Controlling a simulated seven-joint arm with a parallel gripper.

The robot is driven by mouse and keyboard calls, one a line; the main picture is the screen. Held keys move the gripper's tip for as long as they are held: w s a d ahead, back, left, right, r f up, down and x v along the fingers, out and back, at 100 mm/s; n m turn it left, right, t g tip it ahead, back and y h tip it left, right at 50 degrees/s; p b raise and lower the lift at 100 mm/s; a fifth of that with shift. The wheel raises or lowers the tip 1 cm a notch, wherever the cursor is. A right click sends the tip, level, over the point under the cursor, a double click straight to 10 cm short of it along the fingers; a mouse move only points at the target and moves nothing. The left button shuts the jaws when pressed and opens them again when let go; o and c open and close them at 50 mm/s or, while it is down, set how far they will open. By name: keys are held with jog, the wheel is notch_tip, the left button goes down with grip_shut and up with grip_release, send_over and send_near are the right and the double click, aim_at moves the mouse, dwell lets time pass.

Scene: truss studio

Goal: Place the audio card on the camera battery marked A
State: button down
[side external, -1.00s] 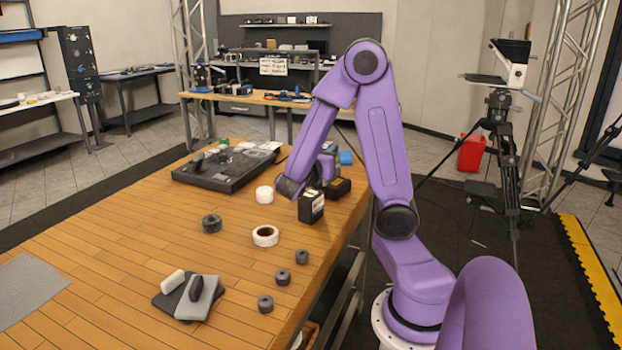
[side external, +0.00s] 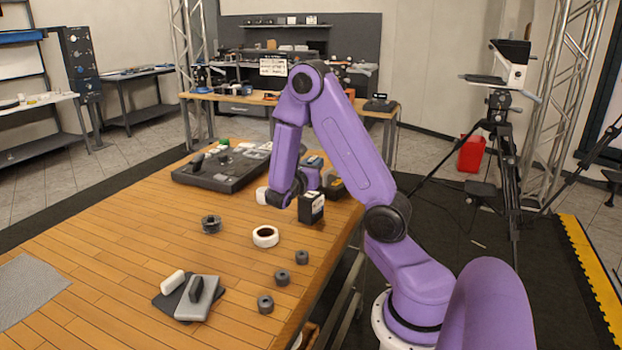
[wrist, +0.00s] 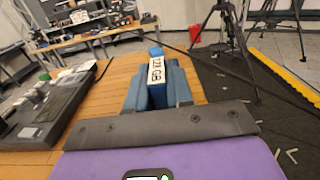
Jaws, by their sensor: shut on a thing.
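My gripper (wrist: 156,96) is shut on the audio card (wrist: 155,72), a thin blue block with a white "128 GB" label, upright between blue-grey fingers in the wrist view. In the side external view my gripper (side external: 312,163) is partly hidden behind my purple wrist, above the back right part of the wooden table, and the card cannot be made out. A black battery-like block (side external: 311,208) with a white label stands in front of it. A second dark block (side external: 333,190) sits behind that. I cannot read a letter A on either.
A dark equipment tray (side external: 220,172) lies at the table's back left. A white tape roll (side external: 265,236), a dark spool (side external: 211,224), small dark rings (side external: 302,257) and stacked grey and black plates (side external: 190,297) lie nearer. The left middle of the table is clear.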

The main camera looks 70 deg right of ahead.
jog(key=shift+w+d+f, duration=0.25)
jog(key=shift+f, duration=0.25)
jog(key=shift+w+d+f, duration=0.2)
jog(key=shift+w+f, duration=0.05)
jog(key=shift+f, duration=1.55)
jog(key=c, duration=1)
grip_release()
jog(key=shift+f, duration=0.15)
